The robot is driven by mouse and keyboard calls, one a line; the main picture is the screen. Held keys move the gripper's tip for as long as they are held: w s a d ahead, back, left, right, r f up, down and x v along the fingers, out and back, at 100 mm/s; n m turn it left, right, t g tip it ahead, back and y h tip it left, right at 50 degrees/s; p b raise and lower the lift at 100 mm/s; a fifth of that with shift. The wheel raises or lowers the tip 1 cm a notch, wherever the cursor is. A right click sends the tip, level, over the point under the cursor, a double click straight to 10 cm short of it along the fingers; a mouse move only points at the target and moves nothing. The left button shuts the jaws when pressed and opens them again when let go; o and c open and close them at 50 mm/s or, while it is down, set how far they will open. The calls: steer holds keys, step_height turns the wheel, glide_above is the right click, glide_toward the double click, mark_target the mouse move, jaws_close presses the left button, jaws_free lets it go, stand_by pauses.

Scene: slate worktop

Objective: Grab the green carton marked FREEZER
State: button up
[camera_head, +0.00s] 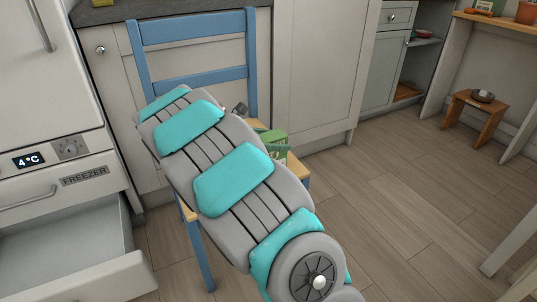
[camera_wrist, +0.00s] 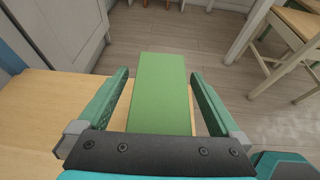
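A green carton (camera_wrist: 160,95) stands between the two fingers of my gripper (camera_wrist: 159,74) in the wrist view. The fingers are spread, with a gap on each side of the carton. In the head view the carton (camera_head: 271,136) shows partly behind my arm, over the wooden seat of a blue chair (camera_head: 250,50). No marking can be read on the carton's visible faces. My arm hides most of the gripper in the head view.
A white fridge with an open, empty-looking drawer (camera_head: 70,245) labelled FREEZER stands at the left. Cabinets (camera_head: 315,75) are behind the chair. A small wooden stool (camera_head: 474,118) stands at the right. The plank floor (camera_head: 400,200) between is clear.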

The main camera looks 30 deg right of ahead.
jaws_close()
stand_by(0.7)
